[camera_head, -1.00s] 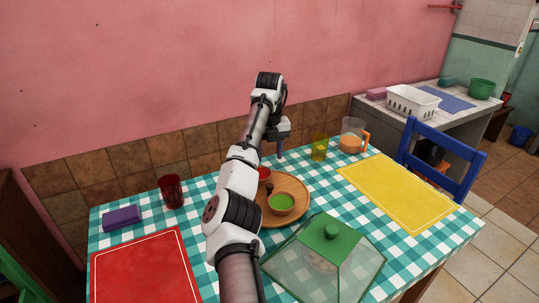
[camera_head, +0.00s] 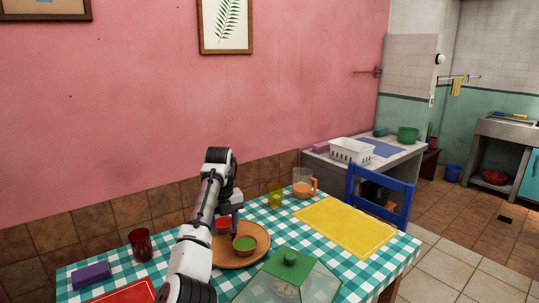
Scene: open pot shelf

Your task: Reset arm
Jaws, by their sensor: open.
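My gripper (camera_head: 236,226) is at the end of my white and black arm, which reaches up from the bottom of the view. It points down above the round wooden tray (camera_head: 227,262), close to the bowls. The jaws are open, with no object seen between them; the fingertips are small and partly hidden by my wrist. On the tray are a bowl with green contents (camera_head: 245,244) and a bowl with red contents (camera_head: 224,225), the red one partly hidden by the arm.
A dark red cup (camera_head: 140,244) and purple block (camera_head: 91,275) are at left. A glass cover (camera_head: 300,283) is in front. The yellow mat (camera_head: 345,226) is bare. A blue chair (camera_head: 382,196) stands at right.

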